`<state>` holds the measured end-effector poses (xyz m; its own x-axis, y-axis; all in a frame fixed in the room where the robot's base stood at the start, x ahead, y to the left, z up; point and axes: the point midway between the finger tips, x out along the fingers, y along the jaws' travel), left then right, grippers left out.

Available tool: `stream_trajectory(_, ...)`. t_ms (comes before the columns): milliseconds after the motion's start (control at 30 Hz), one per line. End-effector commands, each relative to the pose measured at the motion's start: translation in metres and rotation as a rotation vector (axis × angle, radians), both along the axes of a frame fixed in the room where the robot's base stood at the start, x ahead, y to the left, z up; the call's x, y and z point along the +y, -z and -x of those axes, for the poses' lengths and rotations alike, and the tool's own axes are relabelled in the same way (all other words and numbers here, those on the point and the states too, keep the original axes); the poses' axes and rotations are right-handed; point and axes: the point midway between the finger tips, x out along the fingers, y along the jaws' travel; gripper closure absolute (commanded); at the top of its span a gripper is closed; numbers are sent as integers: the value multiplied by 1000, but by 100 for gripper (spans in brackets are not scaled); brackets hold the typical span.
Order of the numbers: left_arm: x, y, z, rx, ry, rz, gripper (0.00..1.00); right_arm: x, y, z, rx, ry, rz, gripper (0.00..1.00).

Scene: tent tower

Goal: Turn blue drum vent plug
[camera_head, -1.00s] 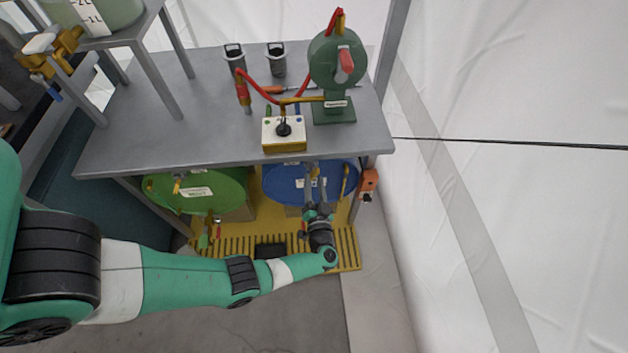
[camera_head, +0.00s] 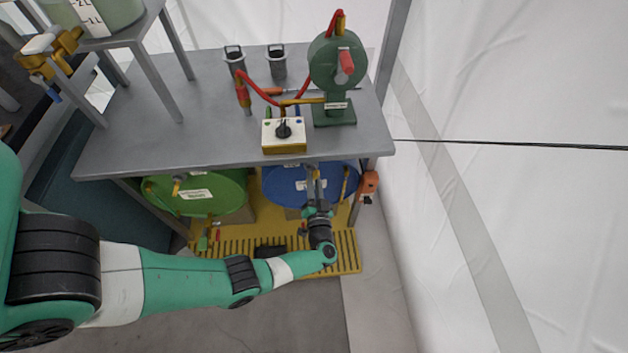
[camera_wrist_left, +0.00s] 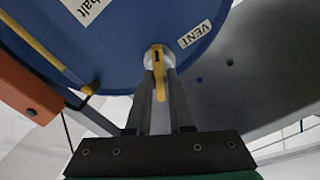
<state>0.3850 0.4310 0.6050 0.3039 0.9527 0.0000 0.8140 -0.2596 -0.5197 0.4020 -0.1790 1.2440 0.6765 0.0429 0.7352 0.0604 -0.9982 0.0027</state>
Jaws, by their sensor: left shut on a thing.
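The blue drum (camera_head: 283,184) lies under the grey table with its round end facing out; it also fills the top of the left wrist view (camera_wrist_left: 125,50). The vent plug (camera_wrist_left: 159,70), a yellow bar with a dark mark on a pale round seat, sits beside the "VENT" label (camera_wrist_left: 195,34). My left gripper (camera_head: 313,176) reaches in under the table edge at the drum end. In the left wrist view its fingers (camera_wrist_left: 160,85) stand on both sides of the yellow bar and are shut on it. My right gripper is in neither current view.
The table edge (camera_head: 225,163) hangs just above my left gripper. A green drum (camera_head: 205,190) lies to the left. An orange box (camera_head: 369,184) is close on the right, by the table leg. A yellow slatted platform (camera_head: 343,250) lies below.

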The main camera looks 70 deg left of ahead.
Motion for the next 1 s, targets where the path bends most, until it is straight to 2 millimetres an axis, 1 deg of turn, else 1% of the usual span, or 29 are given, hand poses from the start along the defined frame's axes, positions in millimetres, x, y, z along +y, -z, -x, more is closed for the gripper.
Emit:
stream_trajectory(167, 0, 0, 0, -28, 0, 9, 100, 0, 0, 0, 0, 0, 0, 50)
stream_trajectory(367, 0, -1, 1, -116, 0, 37, 100, 0, -1, 0, 0, 0, 0, 50)
stream_trajectory(567, 0, -1, 1, -265, -1, 84, 100, 0, -1, 0, 0, 0, 0, 50)
stream_trajectory(1000, 1, 0, 4, -662, 0, 210, 100, 0, 2, 0, 0, 0, 0, 50)
